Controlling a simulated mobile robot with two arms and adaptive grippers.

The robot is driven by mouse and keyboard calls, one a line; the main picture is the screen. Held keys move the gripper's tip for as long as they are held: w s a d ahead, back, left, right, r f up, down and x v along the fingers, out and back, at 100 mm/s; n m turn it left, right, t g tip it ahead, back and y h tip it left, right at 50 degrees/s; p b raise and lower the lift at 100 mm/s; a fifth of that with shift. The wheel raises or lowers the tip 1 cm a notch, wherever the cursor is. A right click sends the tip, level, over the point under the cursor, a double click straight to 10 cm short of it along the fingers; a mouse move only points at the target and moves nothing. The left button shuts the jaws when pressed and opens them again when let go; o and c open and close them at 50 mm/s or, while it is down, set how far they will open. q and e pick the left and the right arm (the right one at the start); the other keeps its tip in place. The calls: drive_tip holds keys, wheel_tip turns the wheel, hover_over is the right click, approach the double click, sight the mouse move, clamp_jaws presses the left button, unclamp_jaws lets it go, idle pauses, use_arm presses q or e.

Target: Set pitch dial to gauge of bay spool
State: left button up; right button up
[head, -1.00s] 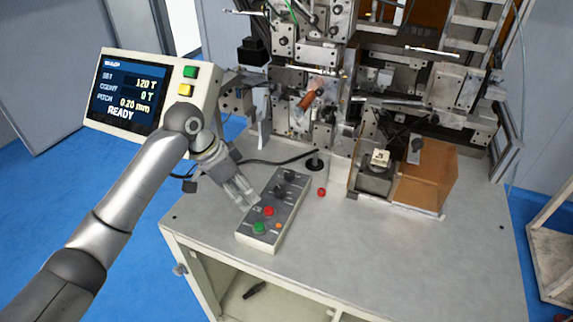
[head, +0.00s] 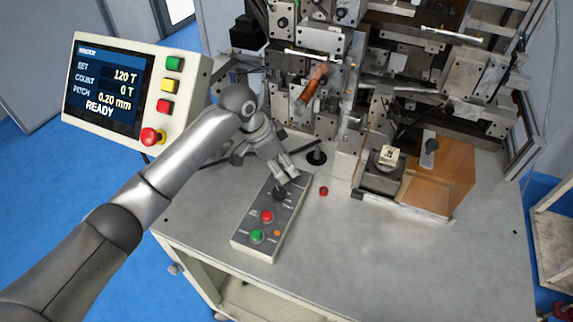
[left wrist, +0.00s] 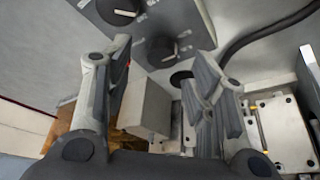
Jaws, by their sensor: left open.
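The grey control box (head: 243,241) lies on the table with a red button, a green button, a small orange one and black dials. One black dial (head: 278,195) shows just below my left gripper (head: 287,181), which is open over the box's far end. In the left wrist view, one dial with a white pointer (left wrist: 162,47) sits between the open fingertips (left wrist: 164,58). Another dial (left wrist: 118,12) is at the upper left. The display (head: 107,84) reads pitch 0.20 mm and READY. A copper-coloured spool (head: 312,88) is in the machine; its gauge is not readable. My right gripper is not in view.
The winding machine (head: 320,45) stands behind the box. A brown block (head: 450,175) stands further right. The table's front right (head: 400,260) is clear.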

sight(286, 172)
use_arm(q)
drive_tip(key=x, duration=0.3)
drive_tip(key=shift+w+f, duration=0.15)
drive_tip(key=shift+f, duration=0.1)
drive_tip(key=c, duration=1)
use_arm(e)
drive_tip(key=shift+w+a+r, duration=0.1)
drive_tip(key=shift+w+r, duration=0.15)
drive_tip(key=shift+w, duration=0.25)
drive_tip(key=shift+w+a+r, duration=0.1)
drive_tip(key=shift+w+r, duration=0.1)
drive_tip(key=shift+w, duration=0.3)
